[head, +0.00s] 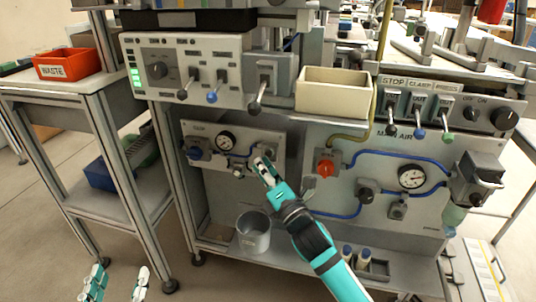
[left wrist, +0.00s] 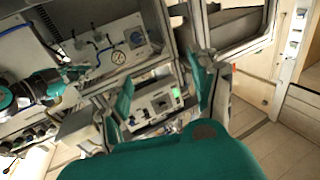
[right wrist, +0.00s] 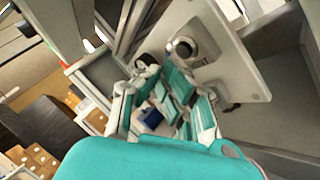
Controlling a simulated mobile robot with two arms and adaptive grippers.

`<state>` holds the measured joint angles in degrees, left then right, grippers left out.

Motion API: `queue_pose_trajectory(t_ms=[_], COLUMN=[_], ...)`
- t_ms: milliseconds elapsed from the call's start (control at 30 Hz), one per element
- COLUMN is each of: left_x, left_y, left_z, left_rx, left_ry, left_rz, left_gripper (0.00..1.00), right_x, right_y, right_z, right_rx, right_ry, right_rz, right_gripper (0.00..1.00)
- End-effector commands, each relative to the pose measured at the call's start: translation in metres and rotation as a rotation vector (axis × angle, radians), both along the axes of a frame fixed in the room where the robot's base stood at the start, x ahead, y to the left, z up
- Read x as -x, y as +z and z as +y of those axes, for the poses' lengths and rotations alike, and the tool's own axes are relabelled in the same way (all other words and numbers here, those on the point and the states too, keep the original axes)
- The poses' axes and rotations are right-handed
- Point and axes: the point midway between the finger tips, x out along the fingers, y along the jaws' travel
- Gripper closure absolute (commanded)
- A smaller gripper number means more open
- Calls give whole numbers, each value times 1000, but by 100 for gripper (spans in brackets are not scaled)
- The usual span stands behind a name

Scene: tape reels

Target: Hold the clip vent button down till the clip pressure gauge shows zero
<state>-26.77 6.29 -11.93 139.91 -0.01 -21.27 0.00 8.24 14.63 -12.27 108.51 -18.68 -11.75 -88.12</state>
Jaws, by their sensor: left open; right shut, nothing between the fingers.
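The left panel (head: 258,132) under the bench carries a small round gauge (head: 227,142) with a white face and blue tubing. It also shows in the left wrist view (left wrist: 118,57). Its needle is too small to read surely. My right gripper (head: 264,168) is shut and empty, with its tips at the right part of this panel. I cannot tell whether they touch a button, as the fingers cover that spot. In the right wrist view the shut fingers (right wrist: 172,98) show close up. My left gripper (head: 120,284) is open and empty, low at the left, away from the panel.
The main air panel (head: 380,150) at right has a red knob (head: 325,168), a larger gauge (head: 412,177) and blue tubing. A grey cup (head: 253,240) stands on the lower shelf. A red waste bin (head: 66,65) sits on the left cart. Levers overhang the panels above.

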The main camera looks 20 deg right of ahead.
Motion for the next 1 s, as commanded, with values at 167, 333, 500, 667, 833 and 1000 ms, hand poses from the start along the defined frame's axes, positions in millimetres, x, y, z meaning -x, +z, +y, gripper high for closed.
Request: queue_pose_trajectory(t_ms=[167,333,500,667,833,1000], left_x=[0,0,0,1,3,3], left_y=[0,0,-4,-14,-19,-19], left_z=[0,0,1,2,3,4], left_rx=[0,0,-8,-19,-22,-22], left_ry=[0,0,1,4,7,7], left_rz=[0,2,29,76,94,92], left_gripper=[37,37,37,37,37,37], right_x=[0,-1,-4,-7,-7,-7], right_y=[0,0,1,1,0,0], right_z=[0,0,-2,-5,-5,-5], right_rx=[0,0,1,1,0,0], right_ry=[0,0,0,0,0,0], right_rz=[0,0,0,0,0,0], right_gripper=[100,100,100,100,100,100])
